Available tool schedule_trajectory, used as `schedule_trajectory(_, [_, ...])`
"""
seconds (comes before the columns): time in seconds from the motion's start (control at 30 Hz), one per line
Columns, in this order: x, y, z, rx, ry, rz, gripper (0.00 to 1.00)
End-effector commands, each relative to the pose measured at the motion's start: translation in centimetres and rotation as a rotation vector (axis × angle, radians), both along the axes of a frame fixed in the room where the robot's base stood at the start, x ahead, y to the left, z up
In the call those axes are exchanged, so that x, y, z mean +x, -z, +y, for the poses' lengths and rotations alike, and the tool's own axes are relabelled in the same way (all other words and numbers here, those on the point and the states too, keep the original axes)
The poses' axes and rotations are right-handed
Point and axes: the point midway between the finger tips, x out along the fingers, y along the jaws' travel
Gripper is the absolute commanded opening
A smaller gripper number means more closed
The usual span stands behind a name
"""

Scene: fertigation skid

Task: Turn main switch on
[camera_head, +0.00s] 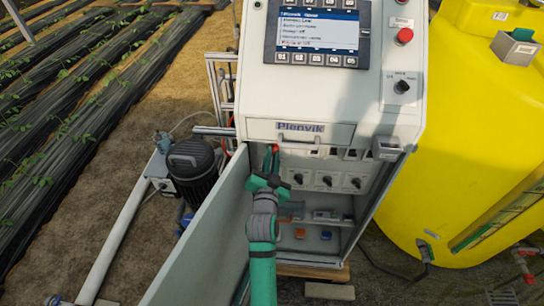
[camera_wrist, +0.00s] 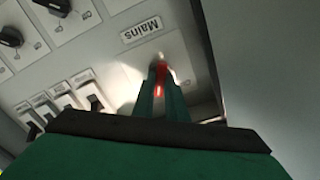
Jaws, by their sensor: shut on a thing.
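The main switch is a red handle (camera_wrist: 159,80) below a "Mains" label (camera_wrist: 141,30) in the wrist view. My gripper (camera_wrist: 161,85) is shut on this red handle, with a green finger on each side of it. In the head view my gripper (camera_head: 271,158) reaches into the open cabinet (camera_head: 347,222) at its upper left, and a bit of red shows at its tips. The fingers hide much of the handle, so I cannot tell its exact turn position.
The open cabinet door (camera_head: 205,235) stands close to the left of my arm. Several black rotary switches (camera_head: 327,181) sit right of my gripper. Small breakers (camera_wrist: 90,95) show in the wrist view. A yellow tank (camera_head: 465,130) stands at the right, a pump (camera_head: 193,165) at the left.

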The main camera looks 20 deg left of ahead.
Motion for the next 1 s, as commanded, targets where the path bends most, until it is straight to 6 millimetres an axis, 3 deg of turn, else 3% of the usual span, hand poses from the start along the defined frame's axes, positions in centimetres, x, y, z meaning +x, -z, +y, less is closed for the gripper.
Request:
schedule_trajectory(0.4, [-0.01,0.05,0.01,0.216,-0.001,0.041,0.00])
schedule_trajectory(1.0, [-0.01,0.08,0.01,0.258,-0.001,0.049,0.00])
